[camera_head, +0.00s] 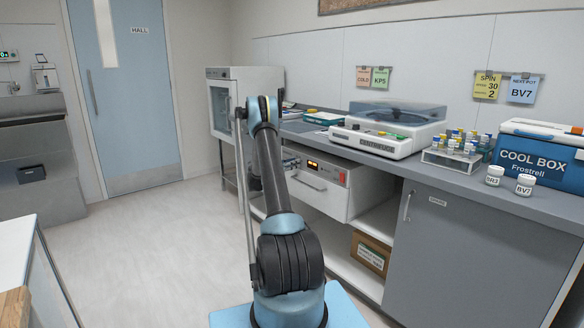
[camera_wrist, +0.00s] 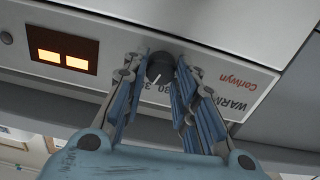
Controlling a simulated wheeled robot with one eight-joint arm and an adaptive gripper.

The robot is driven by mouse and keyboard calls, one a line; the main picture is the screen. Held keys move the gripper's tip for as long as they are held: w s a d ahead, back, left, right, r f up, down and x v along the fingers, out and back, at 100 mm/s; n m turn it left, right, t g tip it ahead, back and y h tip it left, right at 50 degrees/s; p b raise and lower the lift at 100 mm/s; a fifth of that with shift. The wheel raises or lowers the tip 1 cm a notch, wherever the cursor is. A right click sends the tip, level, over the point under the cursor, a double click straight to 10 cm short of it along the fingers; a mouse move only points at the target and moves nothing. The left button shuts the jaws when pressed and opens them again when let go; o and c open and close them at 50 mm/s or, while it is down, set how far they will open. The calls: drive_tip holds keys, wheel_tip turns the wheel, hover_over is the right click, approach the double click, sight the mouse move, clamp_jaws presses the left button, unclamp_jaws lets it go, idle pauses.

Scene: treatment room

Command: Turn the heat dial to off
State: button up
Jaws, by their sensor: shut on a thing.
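The heat dial (camera_wrist: 160,66) is a dark round knob with a pale pointer line, on the light front panel of the warming drawer unit (camera_wrist: 215,58) in the wrist view. Printed numbers around it are partly hidden by my fingers. My gripper (camera_wrist: 157,82) is shut on the dial, with one blue-grey finger on each side of it. In the head view the warming drawer unit (camera_head: 318,190) sits under the counter, and my arm hides its left part. My gripper and the dial are not clearly visible there.
A lit orange display (camera_wrist: 63,50) is left of the dial. The grey counter (camera_head: 455,183) above carries a centrifuge (camera_head: 390,130), a vial rack (camera_head: 450,162), two jars and a blue cool box (camera_head: 535,165). A cardboard box (camera_head: 371,253) lies on the shelf below. The floor at left is clear.

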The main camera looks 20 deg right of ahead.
drive_tip(key=n, duration=0.4)
drive_tip(key=shift+w+n, duration=0.1)
drive_tip(key=shift+n, duration=0.2)
drive_tip(key=n, duration=0.4)
drive_tip(key=shift+w+a+n, duration=0.1)
drive_tip(key=shift+n, duration=0.2)
drive_tip(key=n, duration=0.4)
drive_tip(key=shift+w, duration=0.1)
drive_tip(key=shift+o, duration=0.2)
drive_tip(key=shift+f+n, duration=0.15)
drive_tip(key=shift+n, duration=1.95)
drive_tip(key=o, duration=1)
drive_tip(key=shift+f, duration=0.1)
drive_tip(key=shift+o, duration=0.2)
